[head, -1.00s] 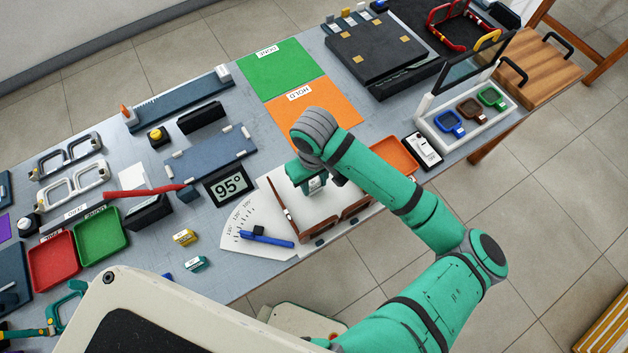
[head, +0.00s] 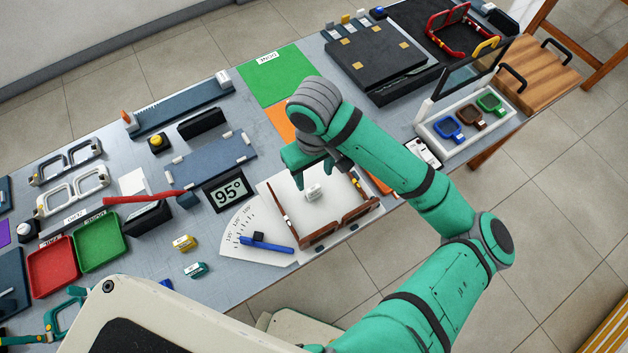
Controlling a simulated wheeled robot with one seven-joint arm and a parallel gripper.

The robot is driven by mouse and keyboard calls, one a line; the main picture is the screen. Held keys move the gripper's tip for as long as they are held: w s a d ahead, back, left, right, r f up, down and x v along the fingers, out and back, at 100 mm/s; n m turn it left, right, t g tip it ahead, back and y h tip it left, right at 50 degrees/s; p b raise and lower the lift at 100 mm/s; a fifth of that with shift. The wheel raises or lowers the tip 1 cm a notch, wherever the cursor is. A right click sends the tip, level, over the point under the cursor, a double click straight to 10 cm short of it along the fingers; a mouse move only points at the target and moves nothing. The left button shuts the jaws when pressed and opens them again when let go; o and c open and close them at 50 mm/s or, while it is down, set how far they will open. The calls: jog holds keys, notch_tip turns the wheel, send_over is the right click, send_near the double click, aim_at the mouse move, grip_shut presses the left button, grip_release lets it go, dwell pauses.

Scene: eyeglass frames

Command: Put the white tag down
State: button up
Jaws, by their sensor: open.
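The white tag (head: 313,193) is a small pale block. It rests on the white board (head: 290,187) in front of the angle scale, between the temples of the brown eyeglass frame (head: 334,228). My gripper (head: 306,168) is open and empty just above and behind the tag, apart from it. The wrist hides part of the orange HOLD mat behind it.
A 95° display (head: 229,190) and a blue pointer (head: 266,244) on the scale lie to the left. Yellow (head: 184,243) and teal (head: 195,270) tags lie at the front. The green DONE mat (head: 268,80) is bare.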

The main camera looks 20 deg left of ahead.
notch_tip(320, 180, up, 3)
jog(key=shift+r, duration=0.1)
dwell(0.7)
